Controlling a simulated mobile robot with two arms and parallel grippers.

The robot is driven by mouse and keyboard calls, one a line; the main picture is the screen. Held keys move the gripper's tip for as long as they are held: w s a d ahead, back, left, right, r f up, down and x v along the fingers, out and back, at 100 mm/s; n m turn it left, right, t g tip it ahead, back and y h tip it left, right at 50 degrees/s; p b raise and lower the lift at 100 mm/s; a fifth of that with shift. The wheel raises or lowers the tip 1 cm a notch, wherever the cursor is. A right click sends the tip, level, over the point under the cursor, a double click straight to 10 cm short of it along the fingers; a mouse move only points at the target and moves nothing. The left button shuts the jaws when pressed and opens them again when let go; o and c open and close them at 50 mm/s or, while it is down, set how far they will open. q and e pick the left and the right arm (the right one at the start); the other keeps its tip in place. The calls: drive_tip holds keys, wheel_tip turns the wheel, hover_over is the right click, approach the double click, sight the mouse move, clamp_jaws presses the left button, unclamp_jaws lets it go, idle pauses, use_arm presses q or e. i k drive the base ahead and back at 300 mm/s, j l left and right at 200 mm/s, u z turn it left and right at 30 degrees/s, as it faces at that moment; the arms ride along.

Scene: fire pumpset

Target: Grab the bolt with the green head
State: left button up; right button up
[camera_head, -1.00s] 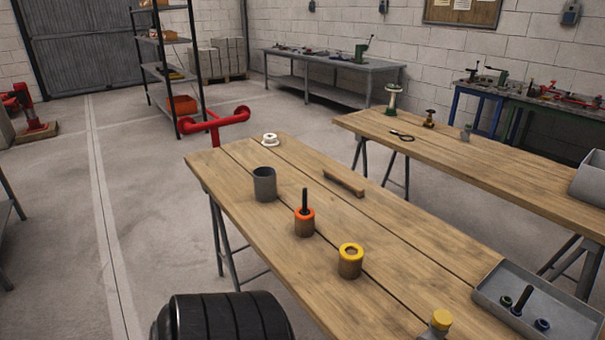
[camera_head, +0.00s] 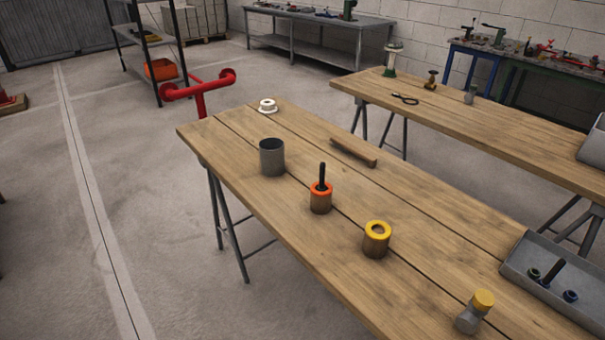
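A grey tray (camera_head: 516,262) sits at the right end of the near wooden table. In it lie a dark rod-like bolt (camera_head: 553,270), a small dark piece with a greenish tint (camera_head: 534,274) and a small dark blue piece (camera_head: 570,296). They are too small to tell for sure which is the bolt with the green head. Neither of my grippers is in view.
On the near table (camera_head: 300,250) stand a grey cup (camera_head: 272,158), an orange-topped holder with a black rod (camera_head: 321,198), a yellow-topped holder (camera_head: 376,240) and a yellow-capped metal fitting (camera_head: 475,312). A second table (camera_head: 480,135) stands behind. Floor at left is clear.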

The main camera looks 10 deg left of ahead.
sight(320, 188)
drive_tip(key=u, duration=0.25)
drive_tip(key=i+j, duration=0.15)
drive_tip(key=j, duration=0.2)
drive_tip(key=i+j+z, duration=0.15)
drive_tip(key=j, duration=0.2)
drive_tip(key=i+j, duration=0.2)
drive_tip(key=j, duration=0.15)
drive_tip(key=i+j+z, duration=0.1)
drive_tip(key=j, duration=0.25)
drive_tip(key=i+j, duration=0.2)
drive_tip(key=j, duration=0.2)
drive_tip(key=z, duration=0.05)
